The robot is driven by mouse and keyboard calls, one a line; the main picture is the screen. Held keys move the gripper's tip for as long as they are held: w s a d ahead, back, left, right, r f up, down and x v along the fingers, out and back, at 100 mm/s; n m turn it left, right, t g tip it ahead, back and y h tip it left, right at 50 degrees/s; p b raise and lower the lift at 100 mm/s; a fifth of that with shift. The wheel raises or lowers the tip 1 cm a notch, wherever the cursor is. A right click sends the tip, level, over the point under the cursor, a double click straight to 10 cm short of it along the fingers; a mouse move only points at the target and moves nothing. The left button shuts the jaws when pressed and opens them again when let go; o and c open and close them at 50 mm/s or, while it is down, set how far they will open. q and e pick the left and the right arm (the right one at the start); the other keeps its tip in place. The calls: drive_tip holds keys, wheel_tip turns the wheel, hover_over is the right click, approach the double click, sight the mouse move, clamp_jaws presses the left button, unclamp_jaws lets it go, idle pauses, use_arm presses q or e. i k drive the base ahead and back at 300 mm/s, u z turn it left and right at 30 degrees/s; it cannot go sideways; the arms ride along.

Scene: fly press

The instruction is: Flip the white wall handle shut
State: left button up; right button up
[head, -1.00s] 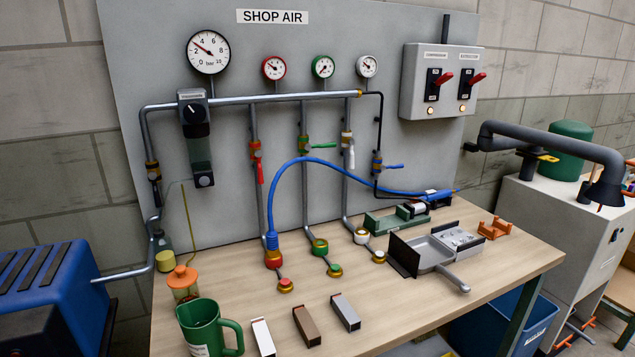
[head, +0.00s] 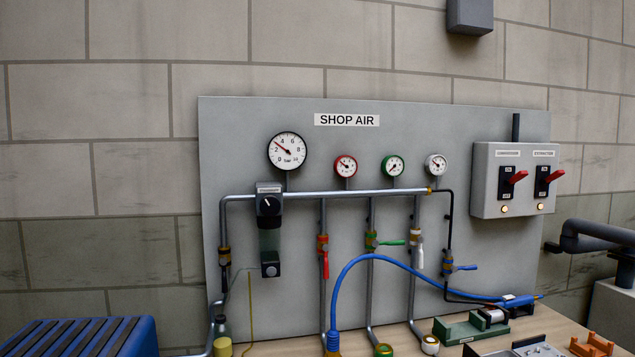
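The white wall handle (head: 419,258) is on a brass valve on the fourth gauge's pipe, the rightmost of three parallel drops on the grey SHOP AIR panel (head: 500,122). It hangs downward, in line with its vertical pipe. The red handle (head: 325,264) to the left also hangs down along its pipe. The green handle (head: 391,242) sticks out sideways to the right, across its pipe. The blue handle (head: 466,267) at the far right also sticks out to the right. Neither of my grippers is in view.
A blue hose (head: 378,257) arches in front of the pipes, passing near the white handle. A switch box (head: 488,205) with two red levers is at the right. The wooden bench (head: 270,348) below holds a green tool stand (head: 458,332). A blue ribbed machine (head: 85,335) is at lower left.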

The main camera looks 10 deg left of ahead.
sight(419, 240)
drive_tip(key=z, duration=2.05)
drive_tip(key=i, duration=1)
drive_tip(key=u, duration=3.35)
